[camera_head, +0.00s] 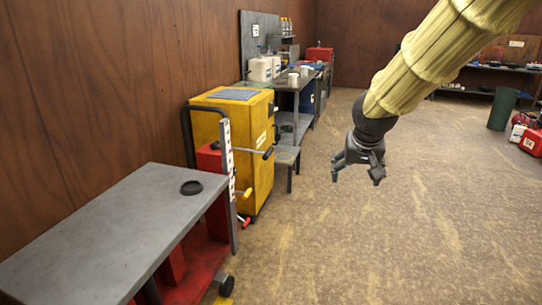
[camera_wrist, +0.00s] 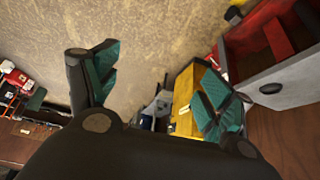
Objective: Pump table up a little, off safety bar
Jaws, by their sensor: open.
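The lift table has a flat grey top (camera_head: 105,240) at the lower left of the head view, over a red base (camera_head: 195,265) on wheels. A small black round dish (camera_head: 191,187) lies on the top. An upright bar with pale marks (camera_head: 228,165) stands at its far end, with levers near it, one with a yellow grip (camera_head: 243,193) and one with a red grip (camera_head: 244,221). I cannot tell which part is the safety bar. My gripper (camera_head: 358,174) is open and empty, above bare floor right of the table. In the wrist view its fingers (camera_wrist: 150,90) are spread apart.
A yellow cabinet (camera_head: 235,140) stands just beyond the table. A workbench (camera_head: 295,85) with white jugs (camera_head: 262,68) runs along the left wall. A green bin (camera_head: 502,108) and red cans (camera_head: 530,140) stand at the far right. The middle floor is clear.

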